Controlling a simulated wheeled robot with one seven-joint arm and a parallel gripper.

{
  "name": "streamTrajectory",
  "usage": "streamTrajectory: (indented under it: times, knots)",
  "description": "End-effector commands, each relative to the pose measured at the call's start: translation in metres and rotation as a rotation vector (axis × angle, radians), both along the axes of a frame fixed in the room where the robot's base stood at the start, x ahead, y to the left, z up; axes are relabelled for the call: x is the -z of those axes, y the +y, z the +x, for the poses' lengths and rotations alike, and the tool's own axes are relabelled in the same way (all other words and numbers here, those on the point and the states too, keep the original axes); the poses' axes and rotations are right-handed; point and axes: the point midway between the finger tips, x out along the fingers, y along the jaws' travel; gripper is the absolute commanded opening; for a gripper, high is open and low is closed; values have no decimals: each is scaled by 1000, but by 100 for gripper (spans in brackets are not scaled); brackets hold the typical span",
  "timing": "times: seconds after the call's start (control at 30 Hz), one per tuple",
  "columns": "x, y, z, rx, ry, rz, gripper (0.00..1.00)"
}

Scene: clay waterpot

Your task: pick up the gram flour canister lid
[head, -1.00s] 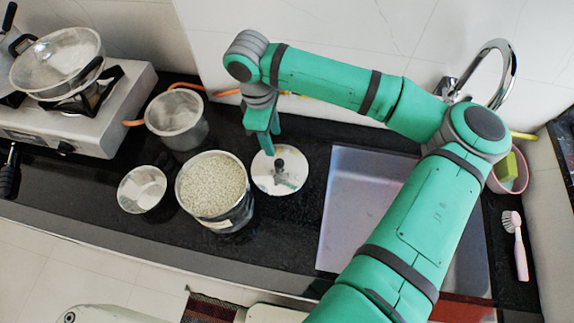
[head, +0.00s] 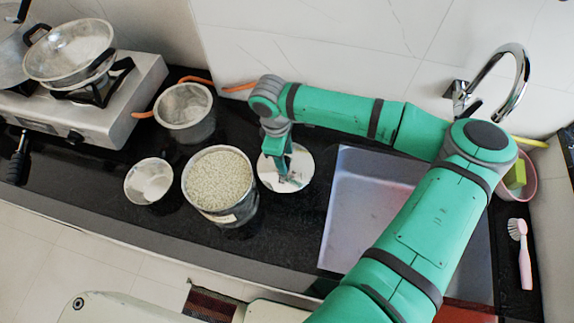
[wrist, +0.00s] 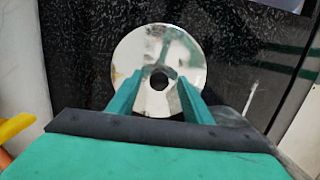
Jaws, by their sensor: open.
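The canister lid is a round, shiny metal disc (head: 297,171) lying on the black counter, right of the canister of pale grains. It also shows in the wrist view (wrist: 150,52), with a dark round knob at its middle. My gripper (head: 282,172) is over the lid, pointing down. In the wrist view my gripper's two green fingers (wrist: 158,92) are apart, one on each side of the knob. The fingers partly cover the lid in the head view. I cannot tell whether they touch it.
The grain-filled canister (head: 228,222) stands close left of the lid. A small steel bowl (head: 150,181) and a steel pot (head: 186,112) are further left, near the stove (head: 120,115). The sink (head: 365,190) is to the right.

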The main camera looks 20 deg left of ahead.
Motion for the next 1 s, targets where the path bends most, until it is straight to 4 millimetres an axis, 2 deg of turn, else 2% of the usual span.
streamTrajectory:
  times: [0.2,0.4,0.77,0.87,1.0]
  knots:
    - [1,0,0,0,0,0,46]
    - [0,0,0,0,0,1,0]
    - [-5,0,0,0,-1,2,0]
    - [-16,0,0,0,-1,2,0]
    - [-43,0,0,0,-2,2,0]
